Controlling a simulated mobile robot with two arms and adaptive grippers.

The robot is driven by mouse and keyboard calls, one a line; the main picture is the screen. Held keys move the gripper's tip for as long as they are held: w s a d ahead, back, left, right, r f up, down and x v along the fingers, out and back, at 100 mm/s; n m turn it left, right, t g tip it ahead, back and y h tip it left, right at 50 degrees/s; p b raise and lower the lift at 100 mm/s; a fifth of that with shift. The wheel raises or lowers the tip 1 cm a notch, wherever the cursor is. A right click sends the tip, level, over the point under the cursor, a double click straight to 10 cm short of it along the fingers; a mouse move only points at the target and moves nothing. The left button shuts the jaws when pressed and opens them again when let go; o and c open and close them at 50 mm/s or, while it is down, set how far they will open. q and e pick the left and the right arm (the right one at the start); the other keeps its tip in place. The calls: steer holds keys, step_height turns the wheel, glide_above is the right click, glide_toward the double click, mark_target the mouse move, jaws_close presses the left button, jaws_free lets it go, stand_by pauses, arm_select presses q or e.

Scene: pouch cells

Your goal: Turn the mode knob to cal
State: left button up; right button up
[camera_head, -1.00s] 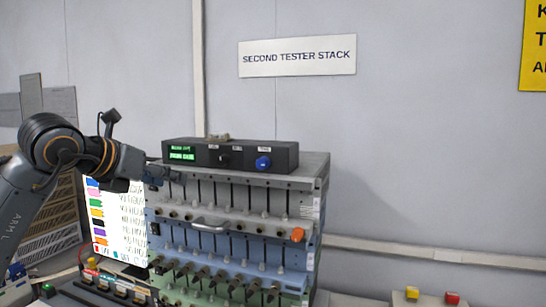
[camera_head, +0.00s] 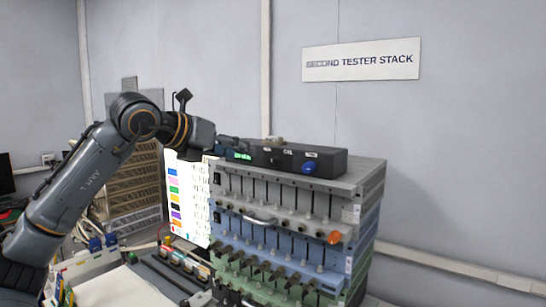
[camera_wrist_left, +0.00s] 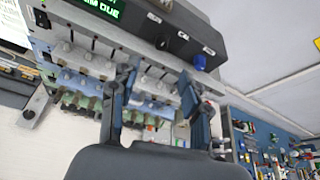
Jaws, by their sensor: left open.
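The black control box (camera_head: 330,164) lies on top of the tester stack. It has a green display (camera_head: 242,155), a small black knob (camera_head: 275,161) and a blue knob (camera_head: 309,167). The black knob (camera_wrist_left: 161,42) and blue knob (camera_wrist_left: 199,62) also show in the left wrist view. My left gripper (camera_head: 232,144) is at the box's left end, in front of part of the display, left of both knobs. In the left wrist view its fingers (camera_wrist_left: 158,88) are spread and empty, below the box.
The wall sign (camera_head: 361,60) hangs above. Space right of the stack is clear.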

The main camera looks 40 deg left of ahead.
mark_target(272, 162)
arm_select(q)
steer(key=p+x, duration=0.2)
steer(key=x, duration=0.1)
steer(key=p+x, duration=0.5)
steer(key=x, duration=0.1)
steer(key=shift+w+r+p, duration=0.1)
steer(key=shift+r+p, duration=0.2)
steer(key=shift+r, duration=0.05)
steer(key=shift+w+d+f+p, duration=0.1)
steer(key=shift+w+f+p, duration=0.5)
steer(key=shift+w, duration=0.2)
steer(key=shift+c, duration=0.2)
jaws_close()
